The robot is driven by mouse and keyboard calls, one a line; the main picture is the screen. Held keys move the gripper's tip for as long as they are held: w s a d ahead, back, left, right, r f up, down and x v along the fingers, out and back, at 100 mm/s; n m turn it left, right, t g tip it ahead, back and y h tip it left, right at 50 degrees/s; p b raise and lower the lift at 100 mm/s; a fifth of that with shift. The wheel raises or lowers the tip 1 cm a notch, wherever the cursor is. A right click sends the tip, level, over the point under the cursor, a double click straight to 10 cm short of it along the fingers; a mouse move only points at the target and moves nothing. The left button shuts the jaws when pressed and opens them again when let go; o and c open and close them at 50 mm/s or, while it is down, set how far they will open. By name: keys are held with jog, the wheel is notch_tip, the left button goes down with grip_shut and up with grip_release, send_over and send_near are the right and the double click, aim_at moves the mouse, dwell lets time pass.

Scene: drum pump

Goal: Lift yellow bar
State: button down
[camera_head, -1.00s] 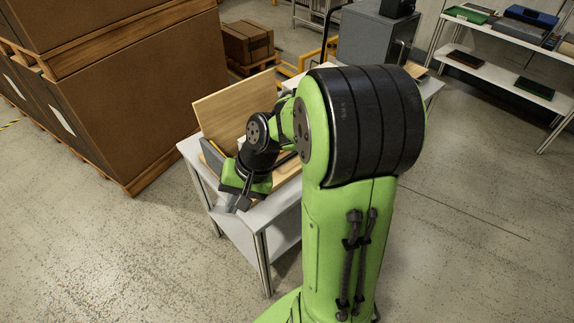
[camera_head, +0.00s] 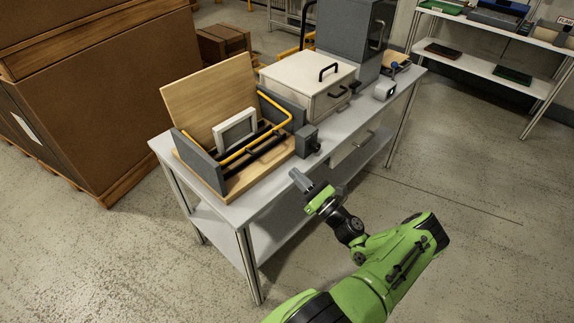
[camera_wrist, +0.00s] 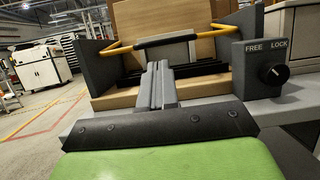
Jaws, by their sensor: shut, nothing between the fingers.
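The yellow bar (camera_head: 278,107) is a bent rail on a wooden fixture with grey side walls, on the table's left half. In the wrist view the yellow bar (camera_wrist: 202,34) runs across the fixture, with a dark sleeve (camera_wrist: 165,41) around its middle. My gripper (camera_head: 296,176) is beyond the table's front edge, apart from the bar. In the wrist view my gripper (camera_wrist: 157,68) points at the fixture, its fingers together and empty. A grey box with a knob (camera_head: 307,140) stands at the fixture's right; its labels FREE and LOCK (camera_wrist: 265,48) show in the wrist view.
The fixture has a tall wooden back board (camera_head: 210,95) and a white frame (camera_head: 236,130) inside. A white cabinet with black handles (camera_head: 308,82) stands right of it on the grey table (camera_head: 350,120). Large cardboard boxes (camera_head: 110,90) stand left.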

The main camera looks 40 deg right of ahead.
send_near(266, 146)
jog(key=x, duration=0.4)
jog(key=shift+w+r, duration=0.1)
jog(key=shift+w, duration=0.1)
jog(key=w+r, duration=0.1)
jog(key=r, duration=0.1)
jog(key=w+r, duration=0.1)
jog(key=r, duration=0.1)
jog(key=shift+w, duration=0.15)
jog(key=shift+r, duration=0.15)
dwell(1.4)
